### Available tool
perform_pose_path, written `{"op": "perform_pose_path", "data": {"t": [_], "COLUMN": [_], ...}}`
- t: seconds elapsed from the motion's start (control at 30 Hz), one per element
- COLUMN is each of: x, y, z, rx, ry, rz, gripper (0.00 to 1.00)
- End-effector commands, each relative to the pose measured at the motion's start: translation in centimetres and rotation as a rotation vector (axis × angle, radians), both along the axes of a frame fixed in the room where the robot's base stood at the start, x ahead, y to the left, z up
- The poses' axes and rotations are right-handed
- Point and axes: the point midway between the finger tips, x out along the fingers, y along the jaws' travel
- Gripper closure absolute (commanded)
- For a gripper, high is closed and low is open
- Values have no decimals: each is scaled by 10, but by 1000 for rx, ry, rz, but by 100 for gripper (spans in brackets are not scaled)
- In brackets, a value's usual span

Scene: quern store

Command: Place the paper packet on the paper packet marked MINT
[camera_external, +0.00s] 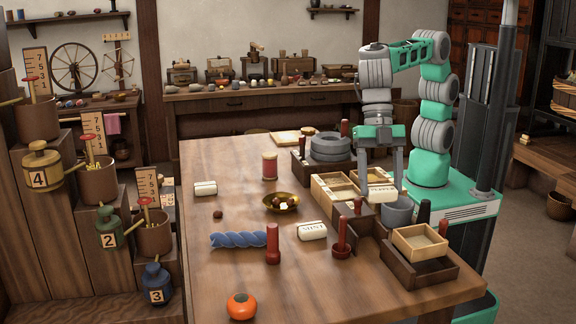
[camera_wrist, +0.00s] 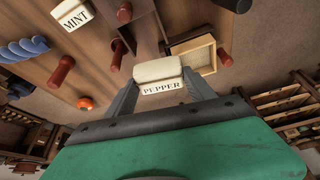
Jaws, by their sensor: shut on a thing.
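My gripper (camera_external: 381,170) is shut on a white paper packet marked PEPPER (camera_external: 382,193), held above the boxes near the table's right side. In the wrist view the PEPPER packet (camera_wrist: 160,78) sits between the two fingers, its label facing the camera. The white paper packet marked MINT (camera_external: 312,231) lies on the table, left of and nearer the camera than my gripper. It also shows at the top left of the wrist view (camera_wrist: 72,13). Another white packet (camera_external: 205,188) lies at the table's left; its label is unreadable.
Wooden boxes (camera_external: 333,183), a grey cup (camera_external: 398,211) and a tray with a small box (camera_external: 420,241) crowd the right side. The front table is mostly clear.

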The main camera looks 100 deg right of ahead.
Motion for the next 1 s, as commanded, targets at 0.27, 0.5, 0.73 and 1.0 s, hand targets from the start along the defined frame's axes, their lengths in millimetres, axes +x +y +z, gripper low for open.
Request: {"op": "perform_pose_path", "data": {"t": [0.27, 0.5, 0.73, 1.0], "x": [54, 62, 38, -2], "y": [-84, -142, -172, -160], "z": [47, 59, 48, 23], "rx": [2, 1, 0, 1], "ry": [-2, -1, 1, 0], "rz": [-199, -300, -244, 55], "gripper": [76, 76, 76, 76]}}
